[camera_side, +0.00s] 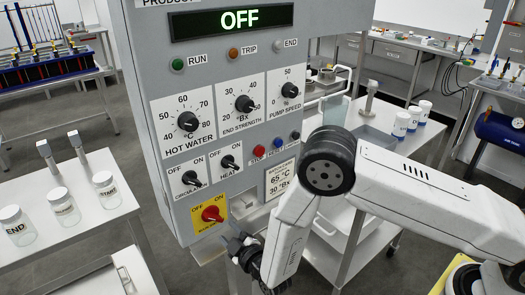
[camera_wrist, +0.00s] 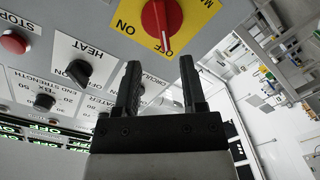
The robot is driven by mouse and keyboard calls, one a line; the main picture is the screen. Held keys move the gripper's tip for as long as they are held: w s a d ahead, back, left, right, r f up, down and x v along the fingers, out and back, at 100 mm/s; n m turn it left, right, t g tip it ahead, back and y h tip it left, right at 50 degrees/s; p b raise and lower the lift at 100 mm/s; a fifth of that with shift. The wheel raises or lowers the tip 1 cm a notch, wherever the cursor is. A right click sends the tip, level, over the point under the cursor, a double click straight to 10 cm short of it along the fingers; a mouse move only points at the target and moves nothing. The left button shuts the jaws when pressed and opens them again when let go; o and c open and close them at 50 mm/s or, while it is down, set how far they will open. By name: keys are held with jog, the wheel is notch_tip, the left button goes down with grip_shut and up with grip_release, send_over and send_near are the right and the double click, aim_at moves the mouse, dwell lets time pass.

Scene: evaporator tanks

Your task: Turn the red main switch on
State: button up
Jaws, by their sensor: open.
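The red main switch (camera_side: 211,213) is a rotary knob on a yellow plate low on the grey control panel. It also shows at the top of the wrist view (camera_wrist: 162,17), where its white mark points to OFF. My gripper (camera_side: 236,243) is just below and right of the switch in the side view, close to the panel but apart from the knob. In the wrist view my gripper (camera_wrist: 159,64) is open and empty, its two dark fingers spread below the knob.
The panel display (camera_side: 238,19) reads OFF. The black CIRCULATION knob (camera_side: 189,178) and HEAT knob (camera_side: 228,161) sit just above the main switch. A table with labelled jars (camera_side: 62,205) stands at left. A bench with white containers (camera_side: 402,122) is at right.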

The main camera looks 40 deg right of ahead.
aim_at(214, 220)
jog(key=shift+s+a+f+t, duration=0.25)
jog(key=shift+s+f+t, duration=0.05)
jog(key=shift+w, duration=3.9)
grip_shut()
